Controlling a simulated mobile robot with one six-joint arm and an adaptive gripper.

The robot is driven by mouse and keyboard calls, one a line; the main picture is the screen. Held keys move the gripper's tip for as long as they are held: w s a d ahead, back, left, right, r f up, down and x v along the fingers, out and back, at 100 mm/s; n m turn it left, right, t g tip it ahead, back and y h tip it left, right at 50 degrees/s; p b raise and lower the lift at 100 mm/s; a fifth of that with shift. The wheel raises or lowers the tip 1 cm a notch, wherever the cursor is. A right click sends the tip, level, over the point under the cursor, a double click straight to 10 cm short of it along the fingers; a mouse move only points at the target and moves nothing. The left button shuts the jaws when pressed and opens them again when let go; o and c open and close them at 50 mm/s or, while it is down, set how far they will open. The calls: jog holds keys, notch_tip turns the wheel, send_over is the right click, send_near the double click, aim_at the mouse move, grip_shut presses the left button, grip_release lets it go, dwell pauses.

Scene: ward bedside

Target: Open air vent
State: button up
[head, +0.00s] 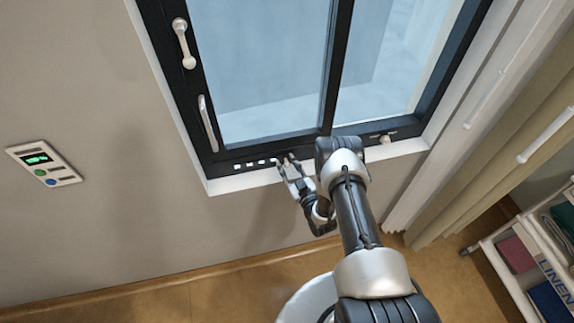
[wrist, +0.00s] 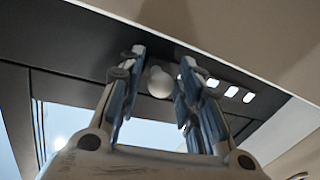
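The air vent (head: 250,164) is a row of small light slots in the dark lower frame of the window. The slots also show in the wrist view (wrist: 231,91), right of a round white knob (wrist: 160,82). My gripper (head: 285,159) is at this lower frame, at the right end of the slots. In the wrist view my gripper (wrist: 160,62) is open, with one finger on each side of the knob. Narrow gaps show between the knob and the fingers. The knob is hidden in the head view.
The window has a white handle (head: 184,45) and a long pull bar (head: 208,123) on its left frame. Another small knob (head: 385,139) is on the lower frame at right. A wall panel (head: 43,164) is at left. Curtains (head: 500,120) and a linen cart (head: 505,270) stand at right.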

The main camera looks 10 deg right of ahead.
jog(key=shift+o, duration=0.5)
jog(key=shift+r, duration=0.1)
jog(key=shift+d, duration=0.1)
jog(key=s+d, duration=0.2)
jog(key=s, duration=0.9)
jog(key=shift+s, duration=0.35)
jog(key=shift+d, duration=0.1)
